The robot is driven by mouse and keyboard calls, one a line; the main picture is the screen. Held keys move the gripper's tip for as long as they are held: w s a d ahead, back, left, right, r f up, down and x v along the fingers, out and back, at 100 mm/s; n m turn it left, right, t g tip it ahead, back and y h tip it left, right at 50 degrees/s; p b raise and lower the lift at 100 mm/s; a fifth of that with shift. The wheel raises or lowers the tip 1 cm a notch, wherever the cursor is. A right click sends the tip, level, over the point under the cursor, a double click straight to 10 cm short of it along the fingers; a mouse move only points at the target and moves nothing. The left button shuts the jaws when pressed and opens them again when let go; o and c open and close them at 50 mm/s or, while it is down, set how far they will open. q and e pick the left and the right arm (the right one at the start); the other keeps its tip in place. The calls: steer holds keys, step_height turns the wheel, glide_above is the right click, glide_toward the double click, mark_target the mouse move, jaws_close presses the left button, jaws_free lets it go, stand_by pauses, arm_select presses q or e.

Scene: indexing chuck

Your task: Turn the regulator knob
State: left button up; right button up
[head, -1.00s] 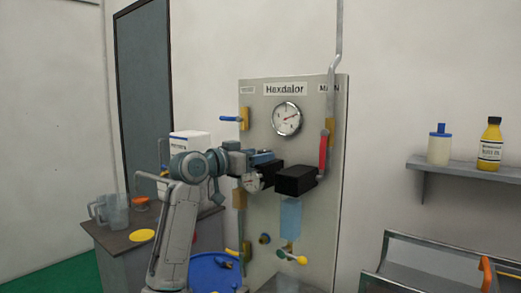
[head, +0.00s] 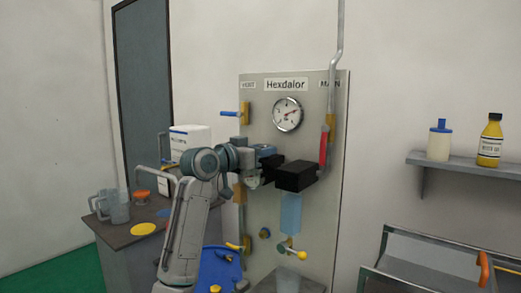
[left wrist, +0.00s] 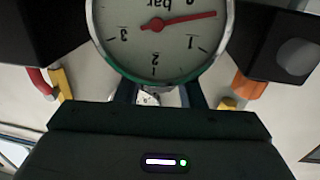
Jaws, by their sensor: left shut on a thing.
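The regulator is mounted on the grey Hexdalor panel (head: 262,210), between black blocks; the right block (head: 295,177) shows best. My left gripper (head: 264,151) is at the regulator's top and is shut on its knob. The knob itself is hidden behind the fingers and the gauge. In the left wrist view the picture is upside down: the regulator gauge (left wrist: 160,28) fills the top centre, with a red needle. The dark fingers of my left gripper (left wrist: 160,95) show just under its rim, between the two black blocks. My right gripper is not in view.
A large dial gauge (head: 288,114) sits above the regulator. A red lever (head: 323,147) is close on the right and a blue-handled valve (head: 232,114) is at upper left. A yellow-ended handle (head: 291,248) sticks out below. A side table (head: 115,238) with jugs stands left.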

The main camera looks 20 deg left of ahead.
arm_select(q)
steer(key=shift+d+r+n+t+y+p, duration=0.2)
steer(key=shift+n+t+y+p, duration=0.3)
steer(key=shift+y, duration=0.3)
steer(key=shift+s+f+n+t+y+p, duration=0.15)
steer(key=shift+n+t+y+p, duration=0.3)
steer(key=shift+n+y, duration=0.85)
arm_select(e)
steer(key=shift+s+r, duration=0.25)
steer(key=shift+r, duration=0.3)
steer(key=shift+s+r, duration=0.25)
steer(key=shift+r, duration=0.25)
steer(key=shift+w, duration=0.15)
arm_select(q)
steer(key=o, duration=1)
steer(key=s+a+b, duration=0.1)
steer(key=s+b, duration=0.2)
steer(key=s, duration=0.7)
steer(key=shift+s+a, duration=0.25)
steer(key=shift+a, duration=0.15)
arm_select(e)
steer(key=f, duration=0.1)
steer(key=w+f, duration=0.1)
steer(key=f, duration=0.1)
arm_select(q)
steer(key=shift+f, duration=0.1)
